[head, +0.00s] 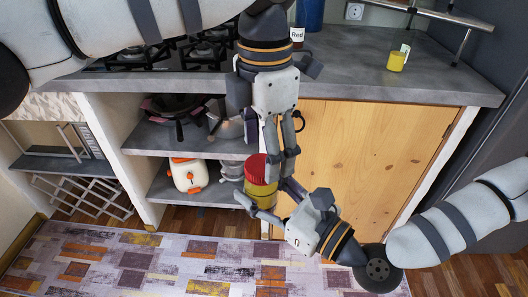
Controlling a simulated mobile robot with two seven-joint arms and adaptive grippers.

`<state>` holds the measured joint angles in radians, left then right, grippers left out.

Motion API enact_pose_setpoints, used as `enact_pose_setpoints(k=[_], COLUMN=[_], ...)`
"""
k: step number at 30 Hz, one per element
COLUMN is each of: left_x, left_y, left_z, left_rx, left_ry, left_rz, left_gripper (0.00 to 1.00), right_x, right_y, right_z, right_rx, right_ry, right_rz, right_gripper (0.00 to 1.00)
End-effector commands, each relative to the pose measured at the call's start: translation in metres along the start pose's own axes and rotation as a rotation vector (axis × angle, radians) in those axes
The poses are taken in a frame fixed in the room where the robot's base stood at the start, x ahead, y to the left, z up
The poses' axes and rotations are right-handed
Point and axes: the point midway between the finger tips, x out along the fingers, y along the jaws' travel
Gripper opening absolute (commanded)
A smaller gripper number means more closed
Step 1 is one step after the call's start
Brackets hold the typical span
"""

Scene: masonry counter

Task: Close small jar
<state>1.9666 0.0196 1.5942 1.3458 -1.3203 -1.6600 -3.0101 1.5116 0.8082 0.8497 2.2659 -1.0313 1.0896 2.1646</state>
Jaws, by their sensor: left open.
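The small jar (261,192) has a yellow body and is held in the air in front of the cabinet. A red lid (255,168) is at its top; I cannot tell whether it is fastened or only resting there. My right gripper (262,194) comes from the lower right, with its fingers on either side of the jar body, shut on it. My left gripper (277,160) points down from above. It is open, with its fingers beside and partly in front of the lid's right side. The finger contact with the lid is not clear.
A grey counter (380,68) with a gas stove (190,52) lies behind. A yellow cup (397,60) stands on its right. Open shelves (165,195) hold pans and a white-orange container (188,174). A closed wooden door (370,150) is close behind the grippers. A patterned rug (130,262) covers the floor.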

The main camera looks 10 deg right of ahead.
Motion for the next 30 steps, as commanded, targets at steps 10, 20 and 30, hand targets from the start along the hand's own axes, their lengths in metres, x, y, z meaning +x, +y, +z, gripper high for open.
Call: enact_pose_setpoints(k=[10, 20, 30], left_x=[-0.029, -0.030, -0.033], left_y=[0.000, -0.005, -0.022], left_z=[-0.001, 0.000, -0.001], left_rx=[-0.001, -0.196, -1.477], left_ry=[0.001, 0.011, 0.058], left_rz=[0.000, 0.003, 0.042], left_gripper=[0.67, 0.63, 0.63], right_x=[0.000, 0.000, 0.000], right_y=[0.000, 0.000, 0.000], right_z=[0.001, 0.002, 0.002], right_rx=[-0.001, -0.001, -0.001], right_ry=[-0.003, -0.003, -0.003], right_rz=[0.000, 0.000, 0.000], right_gripper=[0.00, 0.00, 0.00])
